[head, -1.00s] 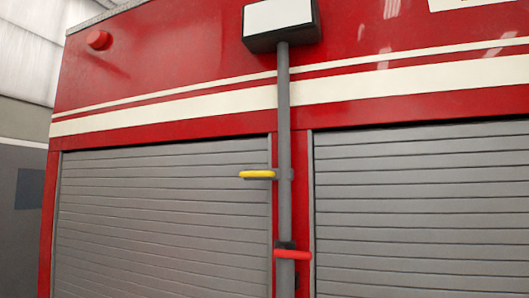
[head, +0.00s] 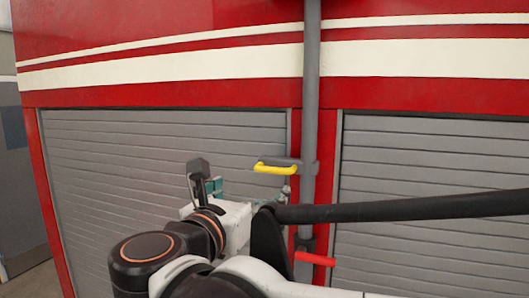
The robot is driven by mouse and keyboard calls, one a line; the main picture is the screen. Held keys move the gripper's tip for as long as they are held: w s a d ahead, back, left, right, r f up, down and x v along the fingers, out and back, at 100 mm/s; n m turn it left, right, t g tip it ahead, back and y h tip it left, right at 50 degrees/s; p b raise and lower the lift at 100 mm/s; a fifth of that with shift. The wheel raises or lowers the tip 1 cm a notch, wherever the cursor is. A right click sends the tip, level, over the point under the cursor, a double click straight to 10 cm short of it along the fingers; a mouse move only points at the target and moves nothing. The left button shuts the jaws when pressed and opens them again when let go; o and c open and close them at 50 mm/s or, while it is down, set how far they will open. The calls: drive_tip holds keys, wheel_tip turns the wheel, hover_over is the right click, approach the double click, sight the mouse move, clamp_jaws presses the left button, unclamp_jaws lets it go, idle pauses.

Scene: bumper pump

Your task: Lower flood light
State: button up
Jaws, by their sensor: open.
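The flood light's grey pole (head: 311,90) stands upright against the red fire truck. The lamp head is above the frame and out of sight. A yellow handle (head: 275,168) sticks out to the left of the pole on a grey bracket. A red handle (head: 315,259) sits lower on the pole and points right. My gripper (head: 242,183) is open and empty, just left of and slightly below the yellow handle. It appears apart from the handle, but its depth is hard to judge. My arm covers part of the pole's lower section.
Grey roller shutters lie on both sides of the pole, one left (head: 110,160) and one right (head: 440,155). A red panel with white stripes (head: 150,57) runs above them. A grey wall and some floor show at the far left.

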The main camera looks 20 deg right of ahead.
sight(272, 171)
drive_tip(key=x, duration=0.4)
drive_tip(key=p+x, duration=0.1)
drive_tip(key=x, duration=0.4)
drive_tip(key=r+p+x, duration=0.1)
drive_tip(key=x, duration=0.3)
drive_tip(key=shift+w+d, duration=0.2)
drive_tip(key=shift+w, duration=0.15)
drive_tip(key=c, duration=1.5)
wheel_tip(272, 171, down, 15)
drive_tip(key=b, duration=0.9)
drive_tip(key=shift+s+r, duration=0.1)
drive_tip(key=shift+r, duration=0.1)
